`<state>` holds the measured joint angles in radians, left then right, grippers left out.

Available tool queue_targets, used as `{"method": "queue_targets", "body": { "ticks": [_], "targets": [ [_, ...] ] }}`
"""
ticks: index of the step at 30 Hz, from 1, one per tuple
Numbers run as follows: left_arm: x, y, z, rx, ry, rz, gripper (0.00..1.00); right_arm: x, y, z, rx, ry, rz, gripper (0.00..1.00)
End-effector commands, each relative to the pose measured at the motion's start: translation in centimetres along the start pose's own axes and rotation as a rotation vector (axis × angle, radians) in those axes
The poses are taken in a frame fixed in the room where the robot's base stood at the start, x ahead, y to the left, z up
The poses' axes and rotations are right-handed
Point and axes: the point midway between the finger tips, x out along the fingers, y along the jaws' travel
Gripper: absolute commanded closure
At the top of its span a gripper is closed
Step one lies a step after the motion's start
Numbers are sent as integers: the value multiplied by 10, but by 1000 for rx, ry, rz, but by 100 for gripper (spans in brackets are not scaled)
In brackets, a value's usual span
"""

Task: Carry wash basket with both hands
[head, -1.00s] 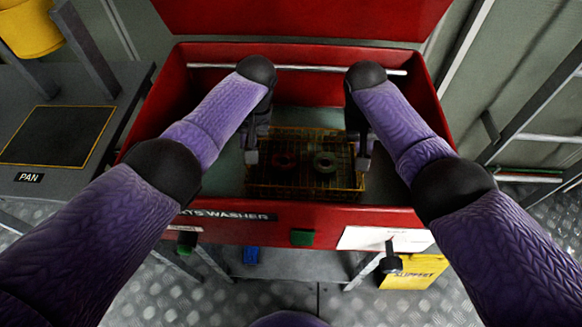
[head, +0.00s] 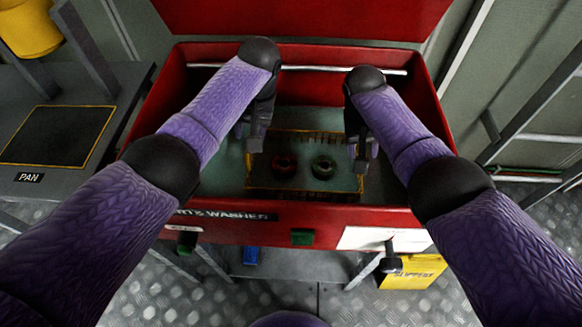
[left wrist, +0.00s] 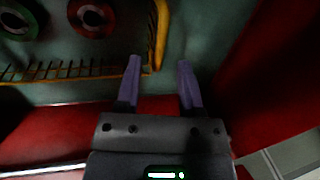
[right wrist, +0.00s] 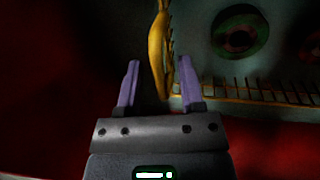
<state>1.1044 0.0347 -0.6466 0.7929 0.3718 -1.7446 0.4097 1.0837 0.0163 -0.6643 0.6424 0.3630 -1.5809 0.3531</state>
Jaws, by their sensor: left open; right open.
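The wash basket (head: 305,183) sits low inside the red parts washer, with a dark interior and a thin yellow edge. It holds a red ring part (head: 284,166) and a green ring part (head: 323,168). My left gripper (head: 254,146) is open at its left end. In the left wrist view, the yellow basket end (left wrist: 160,35) lies near the fingertips, apart from both fingers. My right gripper (head: 361,165) is open at the right end. In the right wrist view, the yellow basket end (right wrist: 156,45) shows between the open fingers. Depth there is hard to tell.
A dark pan station marked PAN (head: 55,135) stands left. A yellow bin (head: 30,28) is at upper left, and a yellow sign (head: 413,272) is low right.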

Motion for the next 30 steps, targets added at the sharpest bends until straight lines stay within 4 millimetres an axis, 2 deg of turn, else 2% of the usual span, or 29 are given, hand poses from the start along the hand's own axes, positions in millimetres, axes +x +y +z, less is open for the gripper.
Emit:
{"method": "queue_targets", "body": {
  "ticks": [3, 6, 10, 14, 21, 24, 30],
  "targets": [
    [-35, 1, -1, 0, 6, 2, 51, 0, 0, 0, 0, 0, 0, 51],
    [-59, 1, -1, 0, 4, 2, 51, 0, 0, 0, 0, 0, 0, 51],
    [-76, 0, 0, 0, 1, 0, 51, 0, 0, 0, 0, 0, 0, 51],
    [-81, 0, 0, 0, 0, 0, 51, -12, 0, -1, -1, 4, -2, 51],
    [-81, 0, 0, 0, 0, 0, 51, -80, 0, -1, 0, 6, -2, 51],
    [-81, 0, 0, 0, 0, 0, 51, -102, 0, -1, -1, 4, -1, 51],
    [-81, 0, 0, 0, 0, 0, 51, -120, 0, 0, 0, 1, 0, 51]
  ]
}}
